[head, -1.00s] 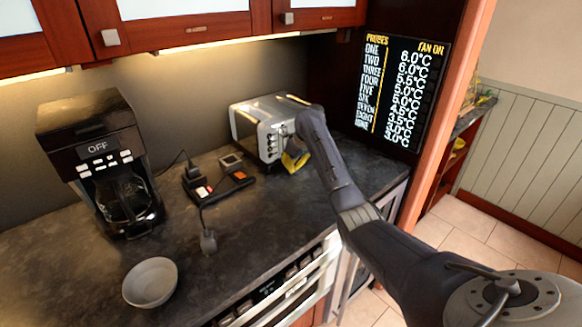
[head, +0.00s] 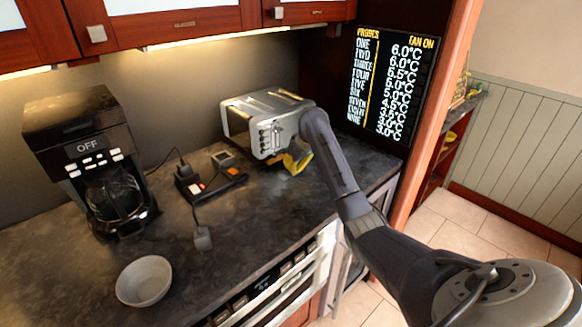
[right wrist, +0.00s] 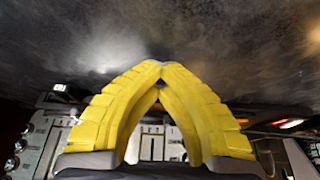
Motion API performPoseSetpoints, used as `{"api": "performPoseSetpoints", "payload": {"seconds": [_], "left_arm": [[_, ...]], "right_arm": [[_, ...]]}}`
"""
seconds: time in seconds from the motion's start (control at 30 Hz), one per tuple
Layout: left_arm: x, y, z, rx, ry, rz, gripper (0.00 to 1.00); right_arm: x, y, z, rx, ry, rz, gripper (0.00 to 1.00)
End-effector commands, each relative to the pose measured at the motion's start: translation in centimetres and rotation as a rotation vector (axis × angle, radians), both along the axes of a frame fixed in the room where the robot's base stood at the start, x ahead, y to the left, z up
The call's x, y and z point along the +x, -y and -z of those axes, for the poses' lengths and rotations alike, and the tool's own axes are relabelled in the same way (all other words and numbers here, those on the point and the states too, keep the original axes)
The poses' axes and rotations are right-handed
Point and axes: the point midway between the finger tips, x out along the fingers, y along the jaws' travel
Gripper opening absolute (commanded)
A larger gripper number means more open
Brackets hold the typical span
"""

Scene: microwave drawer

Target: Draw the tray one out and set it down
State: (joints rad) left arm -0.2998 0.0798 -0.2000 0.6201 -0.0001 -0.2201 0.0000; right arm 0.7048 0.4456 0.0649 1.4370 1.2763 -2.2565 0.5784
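No tray can be made out in either view. My right gripper (head: 298,162) is just beside the silver toaster (head: 265,122), low over the dark counter; whether it touches the toaster cannot be told. In the right wrist view its yellow fingers (right wrist: 161,68) meet at the tips with nothing seen between them. A built-in appliance front (head: 290,280) with a dark panel and pale bars sits below the counter's front edge, partly cut off by the frame. My left gripper is not in view.
A black coffee maker (head: 88,160) showing OFF stands at the left. A grey bowl (head: 144,281) is near the front. A small black device (head: 211,180) with coloured buttons and a cord lies mid-counter. A display board (head: 392,85) lists probe temperatures. The counter's middle front is clear.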

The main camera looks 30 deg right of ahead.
Motion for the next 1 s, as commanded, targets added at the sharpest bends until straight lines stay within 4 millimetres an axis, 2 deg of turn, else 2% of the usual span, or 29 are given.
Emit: {"api": "performPoseSetpoints", "payload": {"seconds": [1.0], "left_arm": [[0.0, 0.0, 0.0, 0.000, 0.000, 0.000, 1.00]], "right_arm": [[-5.1, 0.8, -0.1, -0.001, 0.000, -0.001, 0.00]]}}
